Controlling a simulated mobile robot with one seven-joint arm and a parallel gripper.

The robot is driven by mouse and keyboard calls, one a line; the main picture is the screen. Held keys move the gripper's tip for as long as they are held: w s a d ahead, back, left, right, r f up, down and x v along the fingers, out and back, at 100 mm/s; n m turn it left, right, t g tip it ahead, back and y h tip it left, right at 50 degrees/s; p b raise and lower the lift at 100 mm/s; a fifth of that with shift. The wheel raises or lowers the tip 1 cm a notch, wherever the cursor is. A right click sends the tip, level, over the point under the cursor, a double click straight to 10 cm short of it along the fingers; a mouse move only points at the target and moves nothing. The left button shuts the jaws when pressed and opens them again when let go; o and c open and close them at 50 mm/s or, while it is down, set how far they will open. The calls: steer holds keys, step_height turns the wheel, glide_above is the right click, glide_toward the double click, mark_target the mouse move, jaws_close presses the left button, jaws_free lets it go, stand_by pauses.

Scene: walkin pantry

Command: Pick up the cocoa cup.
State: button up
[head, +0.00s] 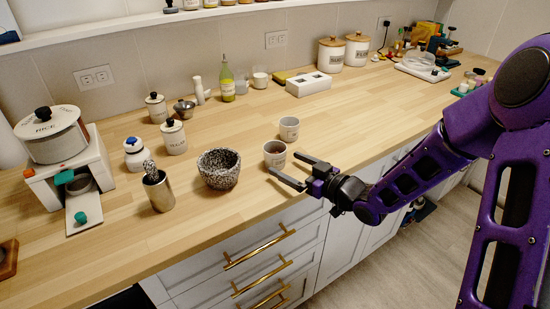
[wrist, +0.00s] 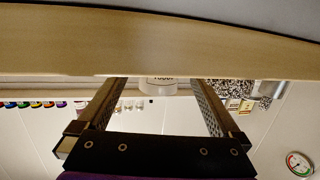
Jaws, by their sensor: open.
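Two small pale cups stand near the middle of the counter. The nearer cup (head: 275,153) has a brown inside; the other cup (head: 289,128) stands just behind it. I cannot read a label in the head view to tell which is the cocoa cup. My gripper (head: 284,165) is open and empty at the counter's front edge, its fingers pointing at the nearer cup, just short of it. In the upside-down wrist view, a white cup with dark lettering (wrist: 157,86) shows between the fingertips of my gripper (wrist: 159,80). Its lettering is partly cut off and unclear.
A speckled mortar (head: 219,169) stands left of the nearer cup, with a metal utensil holder (head: 159,190) farther left. A white box (head: 308,84), a green bottle (head: 227,80) and canisters (head: 331,55) stand behind. The counter (head: 345,125) right of the cups is clear.

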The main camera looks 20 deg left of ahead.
mark_target(283, 162)
steer(key=x, duration=0.4)
steer(key=c, duration=1.4)
